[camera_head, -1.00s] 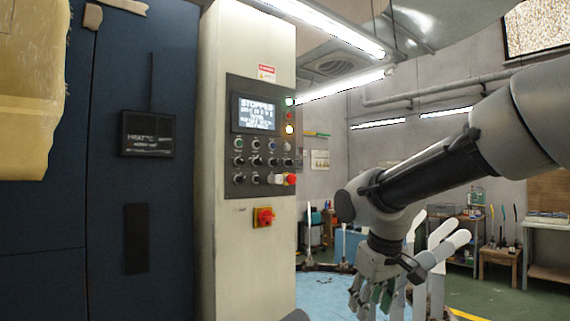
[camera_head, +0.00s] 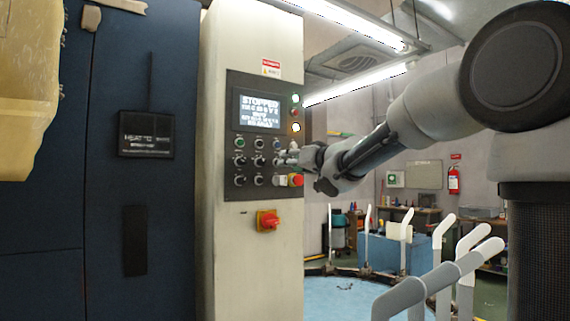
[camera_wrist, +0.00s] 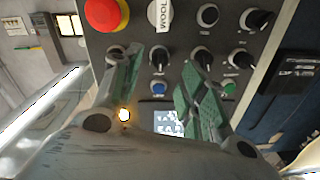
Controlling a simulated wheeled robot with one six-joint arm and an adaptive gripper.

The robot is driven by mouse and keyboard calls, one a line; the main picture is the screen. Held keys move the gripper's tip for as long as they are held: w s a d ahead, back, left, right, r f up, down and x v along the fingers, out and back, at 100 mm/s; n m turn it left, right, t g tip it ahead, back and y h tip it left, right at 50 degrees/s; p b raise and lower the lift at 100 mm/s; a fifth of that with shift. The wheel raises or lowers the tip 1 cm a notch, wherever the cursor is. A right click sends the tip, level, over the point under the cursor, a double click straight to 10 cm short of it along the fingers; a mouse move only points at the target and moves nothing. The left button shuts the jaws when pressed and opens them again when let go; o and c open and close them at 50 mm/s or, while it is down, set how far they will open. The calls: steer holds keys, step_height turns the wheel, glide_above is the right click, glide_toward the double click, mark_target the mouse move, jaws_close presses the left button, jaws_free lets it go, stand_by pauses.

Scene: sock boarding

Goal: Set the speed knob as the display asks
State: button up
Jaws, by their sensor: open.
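The display (camera_head: 259,111) on the control panel reads STOPPED in its top line; the smaller lines below are too blurred to read. It also shows, partly hidden, in the wrist view (camera_wrist: 168,122). Below it are rows of black knobs, such as one in the lower row (camera_head: 240,180); their labels are too small to tell which is the speed knob. My gripper (camera_wrist: 160,66) is open at the panel's right side. In the wrist view a black knob (camera_wrist: 158,57) shows between its green-padded fingers, apparently ungripped. Contact cannot be told.
A red emergency button (camera_wrist: 101,13) and a knob or tag marked WOOL (camera_wrist: 160,14) are close to the fingers. A red and yellow switch (camera_head: 268,220) is lower on the cabinet. White sock forms (camera_head: 440,232) stand at the right.

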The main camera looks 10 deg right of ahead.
steer(key=x, duration=0.4)
steer(key=shift+w, duration=0.25)
steer(key=shift+a, duration=0.1)
jaws_close()
